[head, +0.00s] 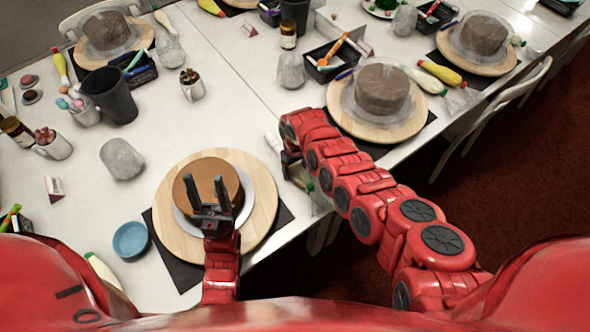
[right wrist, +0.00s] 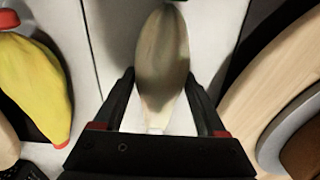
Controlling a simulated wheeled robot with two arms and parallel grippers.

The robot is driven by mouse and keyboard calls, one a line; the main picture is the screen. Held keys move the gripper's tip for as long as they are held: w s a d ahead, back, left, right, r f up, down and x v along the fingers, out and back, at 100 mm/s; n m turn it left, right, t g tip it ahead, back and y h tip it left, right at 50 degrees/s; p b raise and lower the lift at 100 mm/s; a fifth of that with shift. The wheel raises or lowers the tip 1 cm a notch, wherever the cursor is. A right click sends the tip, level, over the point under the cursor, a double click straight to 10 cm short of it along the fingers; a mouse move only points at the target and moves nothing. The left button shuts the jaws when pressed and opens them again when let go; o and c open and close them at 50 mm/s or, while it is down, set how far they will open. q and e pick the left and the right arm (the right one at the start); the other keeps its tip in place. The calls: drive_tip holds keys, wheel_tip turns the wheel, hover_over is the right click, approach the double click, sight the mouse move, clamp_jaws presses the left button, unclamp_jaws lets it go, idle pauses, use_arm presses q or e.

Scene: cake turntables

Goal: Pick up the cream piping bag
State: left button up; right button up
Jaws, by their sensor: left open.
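The cream piping bag (right wrist: 162,60) lies lengthwise between the two dark fingers of my right gripper (right wrist: 160,82) in the right wrist view. Its wide part is away from the palm and its narrow end is toward it. The fingertips are close at both sides of the bag; I cannot tell whether they press on it. In the head view my right gripper (head: 289,160) is low at the table's front edge, and my arm covers most of that spot. My left gripper (head: 210,194) is open and empty, over the front-left cake (head: 205,180).
A yellow piping bag (right wrist: 32,90) with a red tip lies left of the gripper in the wrist view, and a wooden turntable (right wrist: 275,85) is at right. In the head view, a blue bowl (head: 130,239) and another turntable (head: 413,128) stand nearby.

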sight(295, 166)
drive_tip(key=shift+c, duration=0.5)
drive_tip(key=shift+r, duration=0.15)
drive_tip(key=shift+r, duration=0.6)
drive_tip(key=shift+r+b, duration=0.45)
drive_tip(key=shift+r, duration=3.8)
